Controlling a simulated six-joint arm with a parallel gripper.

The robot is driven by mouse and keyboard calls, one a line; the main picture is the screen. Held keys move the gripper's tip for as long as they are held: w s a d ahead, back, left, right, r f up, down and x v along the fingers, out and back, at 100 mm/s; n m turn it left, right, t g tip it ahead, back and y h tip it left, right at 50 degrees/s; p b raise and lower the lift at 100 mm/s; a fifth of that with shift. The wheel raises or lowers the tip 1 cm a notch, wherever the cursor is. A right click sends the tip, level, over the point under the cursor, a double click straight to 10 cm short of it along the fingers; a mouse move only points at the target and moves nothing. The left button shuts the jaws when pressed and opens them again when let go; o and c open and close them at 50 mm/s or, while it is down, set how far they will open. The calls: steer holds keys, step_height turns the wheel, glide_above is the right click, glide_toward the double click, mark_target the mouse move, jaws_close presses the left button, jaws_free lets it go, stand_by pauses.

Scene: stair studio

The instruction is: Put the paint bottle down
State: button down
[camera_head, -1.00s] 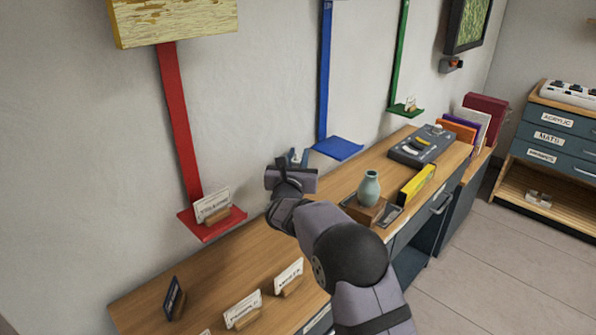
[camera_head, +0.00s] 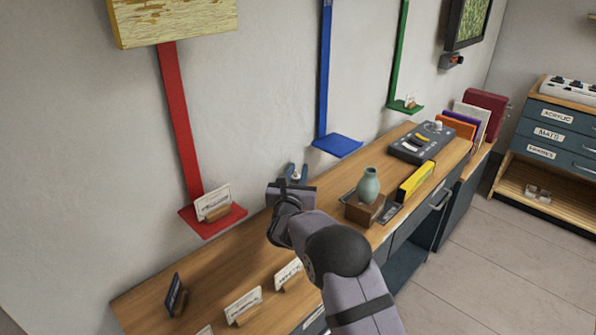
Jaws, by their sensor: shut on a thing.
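My gripper (camera_head: 297,177) is above the back part of the wooden counter (camera_head: 232,258), between the red shelf and the blue shelf. Only a bit of the bottle shows, as my wrist hides the rest. I cannot tell whether the bottle touches the counter.
A green vase (camera_head: 369,186) on a wooden block stands right of my gripper, by a yellow box (camera_head: 416,181). A red shelf (camera_head: 232,221) with a card and a blue shelf (camera_head: 337,144) are on the wall. Labelled cards (camera_head: 243,305) stand in front.

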steer(key=shift+f, duration=0.1)
steer(key=c, duration=1.5)
jaws_free()
steer(key=shift+c, duration=0.2)
steer(key=shift+s, duration=0.1)
steer(key=s+a+b, duration=0.2)
steer(key=s, duration=0.9)
steer(key=shift+s, duration=0.35)
steer(key=shift+d+r, duration=0.15)
steer(key=shift+r, duration=0.05)
